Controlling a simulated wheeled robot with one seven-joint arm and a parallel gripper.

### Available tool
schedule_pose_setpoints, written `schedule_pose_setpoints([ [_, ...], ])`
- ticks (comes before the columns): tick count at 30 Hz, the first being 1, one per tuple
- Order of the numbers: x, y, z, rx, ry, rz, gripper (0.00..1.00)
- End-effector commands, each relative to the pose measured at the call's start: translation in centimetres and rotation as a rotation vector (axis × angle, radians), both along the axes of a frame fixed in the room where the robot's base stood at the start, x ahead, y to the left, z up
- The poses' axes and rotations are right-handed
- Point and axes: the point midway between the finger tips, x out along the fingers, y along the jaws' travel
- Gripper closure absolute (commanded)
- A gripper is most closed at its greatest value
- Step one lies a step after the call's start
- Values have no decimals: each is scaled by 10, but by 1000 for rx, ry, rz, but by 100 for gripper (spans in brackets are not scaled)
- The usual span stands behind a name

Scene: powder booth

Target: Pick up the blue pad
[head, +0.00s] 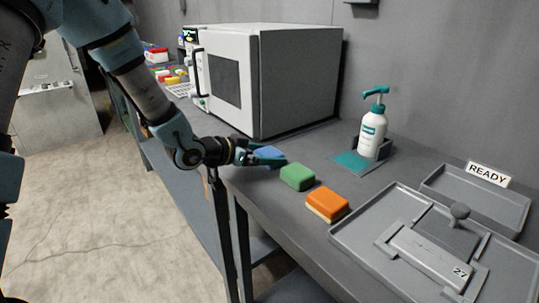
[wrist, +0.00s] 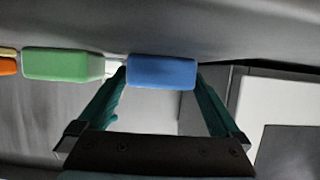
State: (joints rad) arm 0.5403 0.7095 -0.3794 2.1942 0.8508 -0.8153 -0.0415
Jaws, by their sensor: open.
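The blue pad (head: 268,152) lies on the grey bench, the farthest in a row of three pads. My gripper (head: 258,158) is at the blue pad and partly covers it in the head view. In the wrist view the blue pad (wrist: 162,71) shows between the tips of my gripper's two open teal fingers (wrist: 160,84). One finger is at each side of it. I cannot tell whether either finger touches it.
A green pad (head: 297,177) lies close beside the blue one, then an orange pad (head: 327,204). A white oven-like box (head: 300,80) stands behind. A pump bottle (head: 372,133) and a grey tray (head: 352,238) are to the right.

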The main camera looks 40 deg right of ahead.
Motion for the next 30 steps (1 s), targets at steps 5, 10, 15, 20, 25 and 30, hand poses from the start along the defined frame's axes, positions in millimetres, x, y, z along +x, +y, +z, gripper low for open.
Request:
schedule_pose_setpoints([
  [5, 0, -4, -3, 1, 0, 1, 0],
  [10, 0, -4, -2, 1, 0, 1, 6],
  [15, 0, -4, -2, 1, 0, 1, 25],
  [20, 0, -4, -2, 1, 0, 1, 43],
  [25, 0, -4, -2, 1, 0, 1, 62],
  [30, 0, -4, -2, 0, 0, 1, 64],
])
